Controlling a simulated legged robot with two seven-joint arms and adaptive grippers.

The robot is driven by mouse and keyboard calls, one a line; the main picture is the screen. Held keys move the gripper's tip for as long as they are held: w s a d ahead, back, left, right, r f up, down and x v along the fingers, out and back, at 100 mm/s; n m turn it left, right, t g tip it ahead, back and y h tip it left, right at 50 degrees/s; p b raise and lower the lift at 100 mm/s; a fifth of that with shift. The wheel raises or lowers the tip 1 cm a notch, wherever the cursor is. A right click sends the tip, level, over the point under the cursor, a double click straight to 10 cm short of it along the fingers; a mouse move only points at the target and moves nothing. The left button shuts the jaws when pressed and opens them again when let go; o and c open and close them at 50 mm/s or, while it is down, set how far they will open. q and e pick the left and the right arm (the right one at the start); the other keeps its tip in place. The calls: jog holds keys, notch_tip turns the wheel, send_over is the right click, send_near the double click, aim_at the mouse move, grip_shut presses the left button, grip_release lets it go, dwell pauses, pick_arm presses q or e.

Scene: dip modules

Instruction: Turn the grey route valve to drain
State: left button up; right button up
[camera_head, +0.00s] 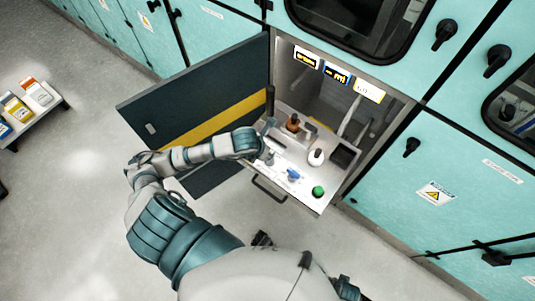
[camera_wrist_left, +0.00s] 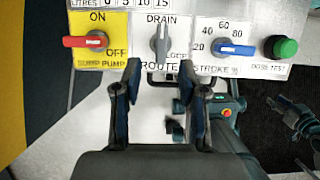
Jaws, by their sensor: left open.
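The grey route valve (camera_wrist_left: 160,42) is on a white control panel in the left wrist view. Its handle stands upright in the picture, in line with the DRAIN label above it; the lower label is partly hidden. My left gripper (camera_wrist_left: 160,66) is open. Its two fingertips are just below the valve in the picture, one to each side, with nothing between them. In the head view my left arm reaches from the left to the pulled-out drawer (camera_head: 262,182), where the valve is hard to make out.
On the same panel are a red pump knob (camera_wrist_left: 96,41) to the left, a blue stroke knob (camera_wrist_left: 234,48) and a green button (camera_wrist_left: 285,48) to the right. Bottles, including a white one (camera_head: 316,157), stand behind. An open dark door (camera_head: 185,105) is close to my left arm.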

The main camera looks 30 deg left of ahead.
pick_arm(q)
jog(key=shift+v, duration=2.35)
jog(key=shift+d+f, duration=0.1)
